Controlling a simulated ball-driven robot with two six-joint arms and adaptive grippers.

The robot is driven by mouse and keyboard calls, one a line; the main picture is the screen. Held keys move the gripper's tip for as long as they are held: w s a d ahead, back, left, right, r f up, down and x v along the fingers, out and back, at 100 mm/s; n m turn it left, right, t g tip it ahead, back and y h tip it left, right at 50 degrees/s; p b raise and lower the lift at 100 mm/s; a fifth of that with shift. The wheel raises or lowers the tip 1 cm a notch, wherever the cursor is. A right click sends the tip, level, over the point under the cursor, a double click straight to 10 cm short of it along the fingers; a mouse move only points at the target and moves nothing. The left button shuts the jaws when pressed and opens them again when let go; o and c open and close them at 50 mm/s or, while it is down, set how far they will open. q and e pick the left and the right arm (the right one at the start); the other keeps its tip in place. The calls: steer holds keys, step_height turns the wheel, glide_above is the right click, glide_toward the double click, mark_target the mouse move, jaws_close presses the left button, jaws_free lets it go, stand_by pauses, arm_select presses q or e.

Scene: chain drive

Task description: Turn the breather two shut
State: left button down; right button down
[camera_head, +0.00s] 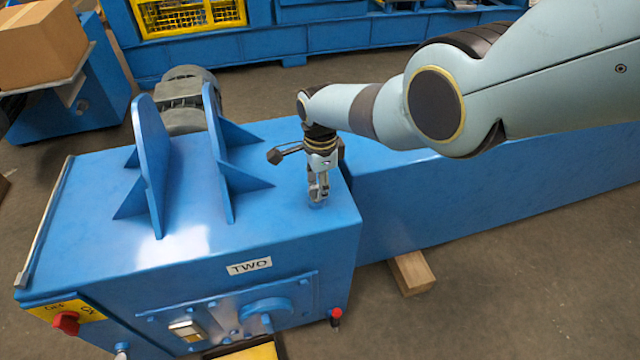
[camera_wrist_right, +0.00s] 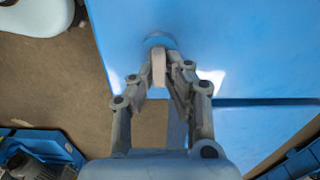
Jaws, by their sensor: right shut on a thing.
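The blue gearbox (camera_head: 110,240) with the label TWO (camera_head: 249,266) stands at the left in the head view. My right gripper (camera_head: 318,190) points down at its top, near the right edge. It is shut on the breather, a small blue round fitting (camera_head: 318,203) that is mostly hidden by the fingers. In the right wrist view the gripper (camera_wrist_right: 163,75) has its fingertips at a grey upright piece (camera_wrist_right: 158,65) in front of the round blue base (camera_wrist_right: 158,39). I cannot tell how far the breather is turned. My left gripper is not in view.
Two blue upright plates (camera_head: 150,165) and a grey motor (camera_head: 184,98) stand left of my gripper. A long blue housing (camera_head: 430,205) runs to the right. A red knob (camera_head: 66,322) is at the front left. A cardboard box (camera_head: 42,43) sits at the far left.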

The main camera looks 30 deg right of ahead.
steer(key=shift+w+r+m, duration=0.1)
steer(key=shift+r+m, duration=0.05)
steer(key=shift+m, duration=0.25)
steer(key=c, duration=1.6)
jaws_free()
steer(key=shift+o, duration=1.2)
step_height(320, 180, up, 12)
